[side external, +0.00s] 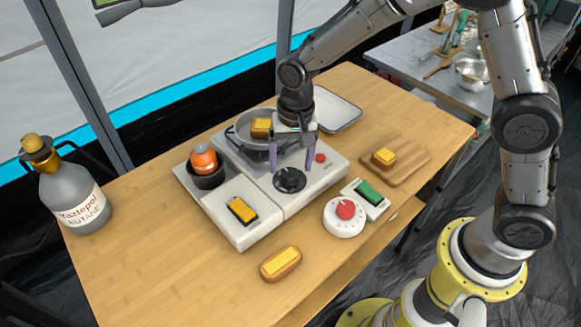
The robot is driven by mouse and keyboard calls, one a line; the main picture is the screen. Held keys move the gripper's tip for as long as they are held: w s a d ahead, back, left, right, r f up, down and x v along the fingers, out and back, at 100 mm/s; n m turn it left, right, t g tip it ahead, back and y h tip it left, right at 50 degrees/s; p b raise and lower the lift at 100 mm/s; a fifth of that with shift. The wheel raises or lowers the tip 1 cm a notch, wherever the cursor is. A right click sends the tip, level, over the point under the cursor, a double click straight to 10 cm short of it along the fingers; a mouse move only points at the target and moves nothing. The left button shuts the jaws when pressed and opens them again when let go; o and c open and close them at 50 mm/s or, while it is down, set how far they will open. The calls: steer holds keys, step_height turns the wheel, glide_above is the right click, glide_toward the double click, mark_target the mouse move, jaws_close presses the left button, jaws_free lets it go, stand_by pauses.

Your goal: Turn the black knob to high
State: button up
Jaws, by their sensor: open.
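The black knob (289,180) sits on top of the white stove unit (325,176), near its front edge. My gripper (291,162) points down over the stove, with its two purple fingers apart and nothing seen between them. The fingers are just behind and above the knob, one toward each side of it. I cannot tell whether either finger touches the knob. The knob's markings are too small to read.
A pan (243,136) with a yellow-topped item stands behind my gripper. An orange-topped item (203,158) is at left. A red-capped white dial (344,213), a green switch (369,193) and a cutting board (408,164) lie right. The front left table is mostly clear.

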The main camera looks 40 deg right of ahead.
mark_target(290, 176)
steer(key=shift+f, duration=1.2)
jaws_close()
